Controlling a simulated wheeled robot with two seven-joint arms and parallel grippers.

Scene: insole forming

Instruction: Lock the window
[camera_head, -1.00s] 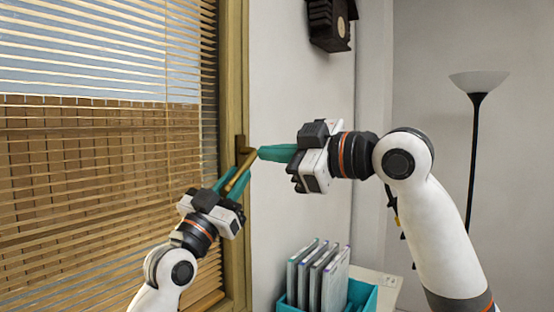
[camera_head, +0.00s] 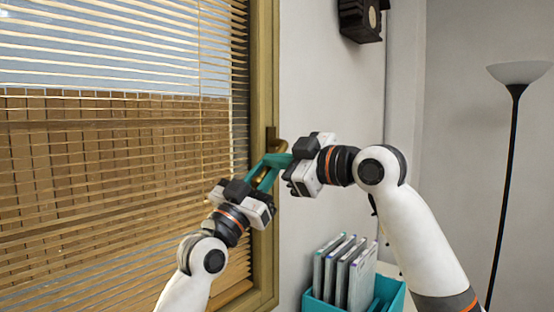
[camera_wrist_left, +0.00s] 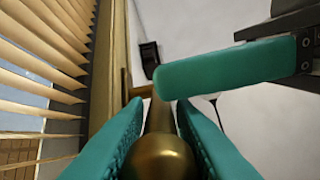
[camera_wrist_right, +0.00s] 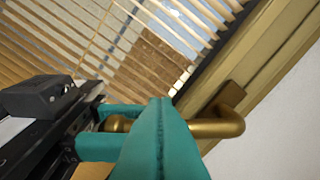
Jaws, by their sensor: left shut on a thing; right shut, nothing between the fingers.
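The brass window handle (camera_head: 281,147) is mounted on the wooden window frame (camera_head: 264,90). Its bent arm (camera_wrist_right: 222,126) also shows in the right wrist view. My left gripper (camera_head: 266,172) is shut on the handle's lever, whose rounded brass end (camera_wrist_left: 160,160) sits between the teal fingers in the left wrist view. My right gripper (camera_wrist_right: 160,125) is shut and empty. Its fingers cross in front of the lever and hide its middle part. Contact between them and the lever cannot be told. In the head view the teal fingers of both grippers overlap and hide most of the lever.
Slatted blinds (camera_head: 120,160) cover the window at the left. A teal holder (camera_head: 390,297) with several grey folders (camera_head: 340,270) stands below my right arm. A dark box (camera_head: 360,18) hangs high on the wall. A floor lamp (camera_head: 514,100) stands at the right.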

